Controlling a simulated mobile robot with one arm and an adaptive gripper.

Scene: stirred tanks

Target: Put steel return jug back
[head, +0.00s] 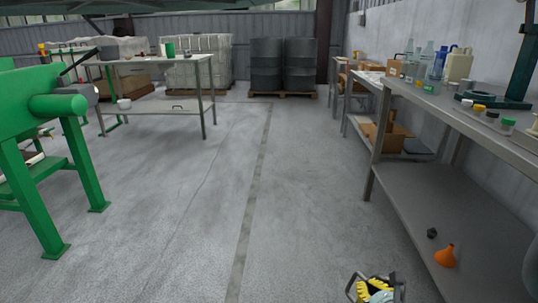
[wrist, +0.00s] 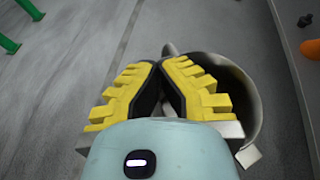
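The steel return jug (wrist: 259,88) is a grey metal vessel with a dark open mouth, in the right half of the wrist view. My gripper (wrist: 162,62) has yellow ribbed fingers that close together at the tips, at the jug's left side where a grey handle-like part shows. It appears shut on the jug, but the exact contact is hidden by the fingers. In the head view my gripper (head: 376,284) is at the bottom edge, with only grey bits of the jug around it. The jug is held over the floor, left of the right-hand bench.
The right-hand bench (head: 440,108) carries bottles, jars and a green stand. Its lower shelf (head: 430,195) holds an orange funnel (head: 445,257) and a small black object (head: 431,233). A green machine (head: 40,110) stands at left. The middle floor (head: 200,200) is clear.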

